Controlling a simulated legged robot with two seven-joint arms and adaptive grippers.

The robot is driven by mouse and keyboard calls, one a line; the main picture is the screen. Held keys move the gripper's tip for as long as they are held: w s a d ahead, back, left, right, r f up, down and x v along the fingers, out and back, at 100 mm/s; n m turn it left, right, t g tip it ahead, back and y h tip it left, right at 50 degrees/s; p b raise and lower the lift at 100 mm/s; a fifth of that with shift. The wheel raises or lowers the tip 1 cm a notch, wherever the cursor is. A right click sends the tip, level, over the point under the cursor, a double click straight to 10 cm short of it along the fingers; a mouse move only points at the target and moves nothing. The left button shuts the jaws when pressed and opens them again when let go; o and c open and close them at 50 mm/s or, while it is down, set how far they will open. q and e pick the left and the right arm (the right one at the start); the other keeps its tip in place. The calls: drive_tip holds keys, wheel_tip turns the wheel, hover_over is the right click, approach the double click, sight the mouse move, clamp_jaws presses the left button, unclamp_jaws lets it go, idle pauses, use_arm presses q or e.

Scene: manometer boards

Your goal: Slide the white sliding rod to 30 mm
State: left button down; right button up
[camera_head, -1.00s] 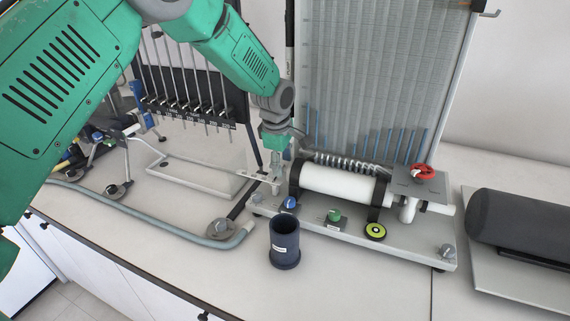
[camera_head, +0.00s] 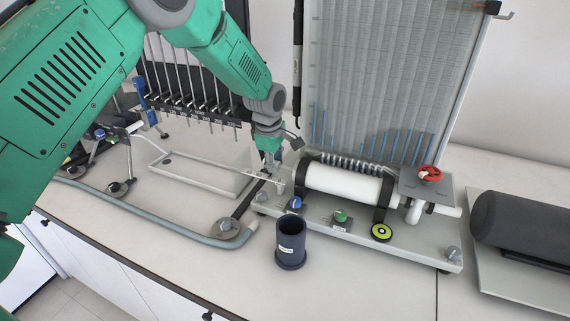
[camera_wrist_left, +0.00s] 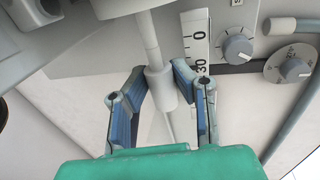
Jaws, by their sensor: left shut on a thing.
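My left gripper (camera_head: 270,172) is at the left end of the horizontal white tube (camera_head: 345,181) on the manometer board. In the left wrist view the blue-padded fingers of my left gripper (camera_wrist_left: 160,92) are shut on the white sliding rod (camera_wrist_left: 161,86), one finger on each side of its thick end. The rod's thinner shaft (camera_wrist_left: 148,35) runs up from there. The exact reading cannot be told. My right gripper is not in view.
A dark cup (camera_head: 290,243) stands in front of the board. Blue (camera_head: 295,202) and green (camera_head: 340,216) knobs are on the base plate. A grey hose (camera_head: 190,233) lies at the left, and a dark grey cylinder (camera_head: 522,230) is at the right.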

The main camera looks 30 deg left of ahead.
use_arm(q)
drive_tip(key=shift+a+r, duration=0.15)
drive_tip(key=shift+a, duration=0.2)
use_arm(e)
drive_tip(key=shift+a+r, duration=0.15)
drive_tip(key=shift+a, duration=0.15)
use_arm(q)
drive_tip(key=c, duration=1.5)
unclamp_jaws()
drive_tip(key=shift+w+d, duration=0.1)
drive_tip(key=shift+c, duration=0.2)
drive_tip(key=shift+o, duration=1)
drive_tip(key=shift+d, duration=0.4)
drive_tip(key=shift+r, duration=0.25)
wheel_tip(320, 180, up, 11)
drive_tip(key=s, duration=0.2)
drive_tip(key=shift+s+d+r, duration=0.15)
drive_tip(key=shift+d, duration=0.15)
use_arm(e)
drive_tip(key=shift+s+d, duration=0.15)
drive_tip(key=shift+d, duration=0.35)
use_arm(q)
drive_tip(key=shift+a, duration=0.1)
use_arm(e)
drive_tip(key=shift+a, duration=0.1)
